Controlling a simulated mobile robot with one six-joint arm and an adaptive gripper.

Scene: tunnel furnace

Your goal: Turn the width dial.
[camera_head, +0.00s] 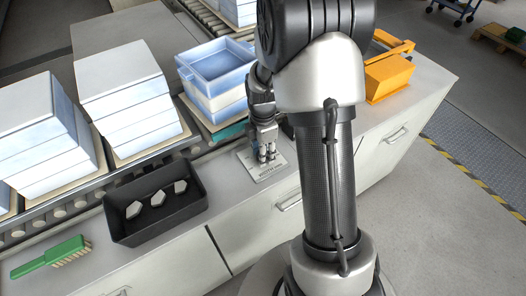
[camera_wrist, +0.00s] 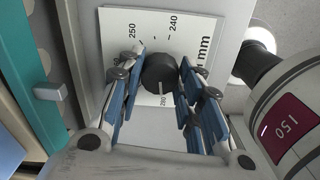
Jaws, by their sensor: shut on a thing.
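The width dial (camera_wrist: 159,73) is a dark round knob in the middle of the wrist view. In the head view my gripper (camera_head: 267,154) points down at the scale plate (camera_head: 266,174) on the counter, and hides the dial.
A black tray (camera_head: 118,226) with white pieces and a green brush (camera_head: 48,257) lie left on the counter. White block stacks (camera_head: 125,88) and a blue box stack (camera_head: 214,62) stand behind on rollers. An orange fixture (camera_head: 389,76) stands right of my arm.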

